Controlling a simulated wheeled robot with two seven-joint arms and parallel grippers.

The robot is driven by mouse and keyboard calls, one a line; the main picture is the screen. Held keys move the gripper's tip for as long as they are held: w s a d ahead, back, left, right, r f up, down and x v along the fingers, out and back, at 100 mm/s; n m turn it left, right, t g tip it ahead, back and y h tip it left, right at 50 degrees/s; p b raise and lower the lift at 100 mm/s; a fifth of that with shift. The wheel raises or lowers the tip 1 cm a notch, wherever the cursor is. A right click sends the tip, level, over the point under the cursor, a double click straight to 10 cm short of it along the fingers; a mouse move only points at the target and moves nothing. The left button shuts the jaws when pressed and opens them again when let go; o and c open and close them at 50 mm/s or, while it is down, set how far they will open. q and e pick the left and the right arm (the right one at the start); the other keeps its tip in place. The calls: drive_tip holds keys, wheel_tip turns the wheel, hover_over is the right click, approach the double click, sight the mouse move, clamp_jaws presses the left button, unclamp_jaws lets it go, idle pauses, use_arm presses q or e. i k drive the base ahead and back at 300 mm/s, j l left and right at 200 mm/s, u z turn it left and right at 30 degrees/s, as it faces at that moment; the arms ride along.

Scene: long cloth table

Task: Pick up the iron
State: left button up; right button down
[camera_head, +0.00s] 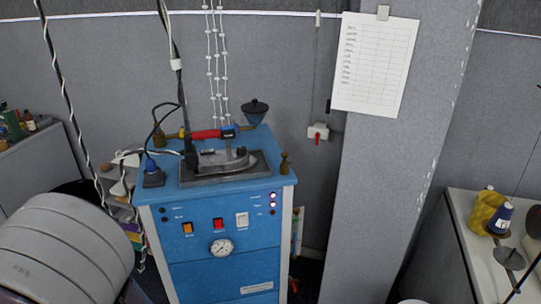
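The iron (222,158) sits on a dark pad (225,177) on top of a blue boxy machine (181,248). Neither of my grippers is in view, and nothing is seen holding the iron.
A dark funnel (254,109) stands behind the iron and a brass fitting (284,163) at the machine's right corner. A grey pillar (389,180) stands to the right. A large grey rounded form (68,250) fills the lower left. A white table (470,262) holds spools.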

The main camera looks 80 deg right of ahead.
sight(208, 163)
drive_tip(key=z, duration=2.55)
